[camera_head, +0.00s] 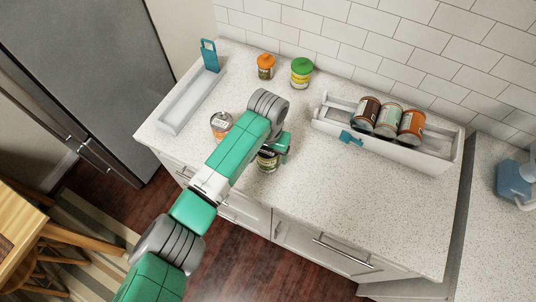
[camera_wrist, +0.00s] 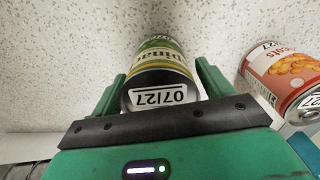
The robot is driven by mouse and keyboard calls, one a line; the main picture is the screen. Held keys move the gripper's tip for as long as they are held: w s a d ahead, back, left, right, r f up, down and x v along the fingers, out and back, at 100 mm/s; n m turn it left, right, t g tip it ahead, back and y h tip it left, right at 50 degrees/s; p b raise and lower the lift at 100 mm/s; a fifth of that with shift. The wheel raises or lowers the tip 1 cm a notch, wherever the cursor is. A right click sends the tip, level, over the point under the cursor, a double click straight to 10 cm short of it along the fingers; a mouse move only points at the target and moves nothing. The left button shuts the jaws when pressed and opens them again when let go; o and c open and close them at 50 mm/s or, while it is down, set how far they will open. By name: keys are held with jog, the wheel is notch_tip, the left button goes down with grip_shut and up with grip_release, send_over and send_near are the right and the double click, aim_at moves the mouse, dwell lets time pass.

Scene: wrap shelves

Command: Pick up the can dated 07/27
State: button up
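The can dated 07/27 (camera_wrist: 160,75) has a green and yellow label and the date on its near end, facing the wrist camera. My gripper (camera_wrist: 162,75) is around it, one green finger on each side. Narrow gaps show between the fingers and the can, so the gripper looks open. In the head view this can (camera_head: 267,162) is partly hidden by my gripper (camera_head: 273,148) near the counter's front edge. A second can (camera_wrist: 284,76) with an orange and white label lies to the right in the wrist view; only "27" of its date is readable.
The second can (camera_head: 221,123) stands left of my arm in the head view. A white tray (camera_head: 178,112) is at left. A white bin (camera_head: 432,158) at right holds three cans.

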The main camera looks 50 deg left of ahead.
jog(key=c, duration=1)
jog(key=shift+r, duration=0.15)
jog(key=shift+r, duration=0.25)
jog(key=r, duration=0.3)
jog(key=shift+s+d+p, duration=0.2)
jog(key=shift+s+p, duration=0.05)
jog(key=shift+p, duration=0.15)
jog(key=shift+s+d+r+p, duration=0.2)
jog(key=shift+s+d+p, duration=0.25)
jog(key=shift+s+d, duration=1.3)
jog(key=shift+s+d+r+p, duration=0.25)
jog(key=shift+s+d+p, duration=0.4)
jog(key=shift+s, duration=1.95)
jog(key=shift+s+d+r+p, duration=0.25)
jog(key=shift+s+d, duration=1.15)
jog(key=shift+s, duration=0.8)
